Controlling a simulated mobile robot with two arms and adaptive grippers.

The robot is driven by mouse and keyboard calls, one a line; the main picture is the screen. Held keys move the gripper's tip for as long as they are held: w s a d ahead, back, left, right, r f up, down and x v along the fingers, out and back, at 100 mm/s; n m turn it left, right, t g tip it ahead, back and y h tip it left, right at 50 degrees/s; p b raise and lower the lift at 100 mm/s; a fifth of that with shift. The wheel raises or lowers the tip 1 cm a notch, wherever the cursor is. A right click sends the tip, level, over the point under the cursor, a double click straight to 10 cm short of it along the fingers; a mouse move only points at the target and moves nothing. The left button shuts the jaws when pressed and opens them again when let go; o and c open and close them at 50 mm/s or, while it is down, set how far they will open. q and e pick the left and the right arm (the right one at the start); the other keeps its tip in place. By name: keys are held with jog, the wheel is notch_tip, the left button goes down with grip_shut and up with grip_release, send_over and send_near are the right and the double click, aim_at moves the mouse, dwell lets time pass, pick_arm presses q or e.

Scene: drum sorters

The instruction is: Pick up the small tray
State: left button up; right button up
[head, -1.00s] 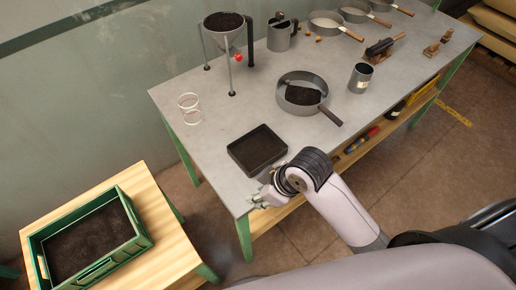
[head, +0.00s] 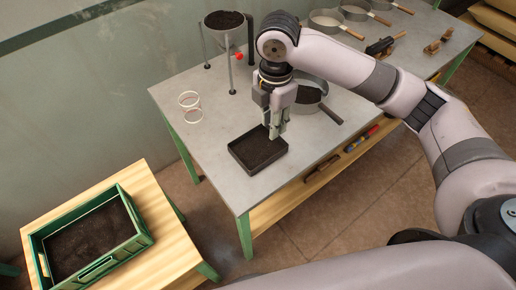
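The small tray (head: 246,168) is black, square and shallow, and lies flat near the front left corner of the grey table (head: 215,140). Dark material seems to cover its floor. My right gripper (head: 276,132) points down over the tray's right back part, with its fingertips close to that rim. Whether they touch the tray I cannot tell. The fingers look slightly apart, with nothing seen between them. My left gripper is not in view.
A sieve pan (head: 310,95) with dark material stands behind my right gripper. A funnel on a stand (head: 222,22) and two white rings (head: 189,106) are further back. A green crate (head: 128,234) of dark soil sits on a wooden table at the left. The table's front left is clear.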

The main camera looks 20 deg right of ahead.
jog(key=p, duration=0.1)
send_over(270, 159)
notch_tip(270, 159, down, 12)
jog(key=shift+r, duration=0.2)
jog(key=shift+w+d+f+p, duration=0.1)
jog(key=shift+f+p, duration=0.65)
jog(key=shift+f, duration=1.95)
jog(key=shift+c, duration=0.2)
grip_shut()
